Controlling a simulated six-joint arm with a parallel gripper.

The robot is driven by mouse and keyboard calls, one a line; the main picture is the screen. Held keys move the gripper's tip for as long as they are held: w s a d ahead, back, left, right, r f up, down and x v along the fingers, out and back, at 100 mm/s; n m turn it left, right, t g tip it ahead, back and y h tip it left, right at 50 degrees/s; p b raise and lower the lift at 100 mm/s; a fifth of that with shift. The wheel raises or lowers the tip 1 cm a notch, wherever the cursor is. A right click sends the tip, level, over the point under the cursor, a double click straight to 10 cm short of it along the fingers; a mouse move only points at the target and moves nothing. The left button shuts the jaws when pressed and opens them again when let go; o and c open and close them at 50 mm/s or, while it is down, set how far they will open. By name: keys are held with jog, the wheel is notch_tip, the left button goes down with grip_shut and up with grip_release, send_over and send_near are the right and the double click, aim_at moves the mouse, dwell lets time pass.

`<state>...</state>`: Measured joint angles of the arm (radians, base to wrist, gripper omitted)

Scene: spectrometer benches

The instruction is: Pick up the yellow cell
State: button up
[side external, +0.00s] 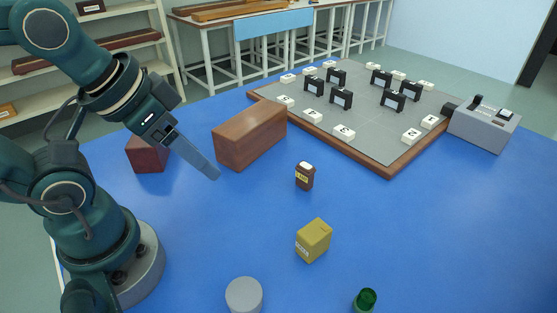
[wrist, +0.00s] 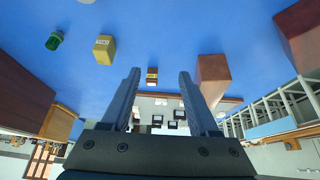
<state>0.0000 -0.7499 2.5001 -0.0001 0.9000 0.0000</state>
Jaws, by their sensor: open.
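A yellow box (side external: 314,241) with a small pale label stands on the blue table in front of the board. It also shows at upper left in the wrist view (wrist: 104,49). It is the only mostly yellow thing I see; I cannot tell whether it is the yellow cell. Black holders (side external: 340,97) stand on the grey board (side external: 350,110), with small white labelled blocks near them; I cannot make out any yellow cell in them. My gripper (side external: 214,175) is above the table, left of the box and apart from it. Its fingers (wrist: 159,74) are spread with nothing between them.
A long brown block (side external: 250,136) lies close to my gripper. A dark red block (side external: 148,154), a brown bottle (side external: 305,176), a grey cylinder (side external: 244,295) and a green vial (side external: 365,300) stand around. A grey instrument (side external: 484,127) is by the board. The right front table is clear.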

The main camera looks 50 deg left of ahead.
jog(key=o, duration=0.4)
jog(key=shift+r, duration=0.1)
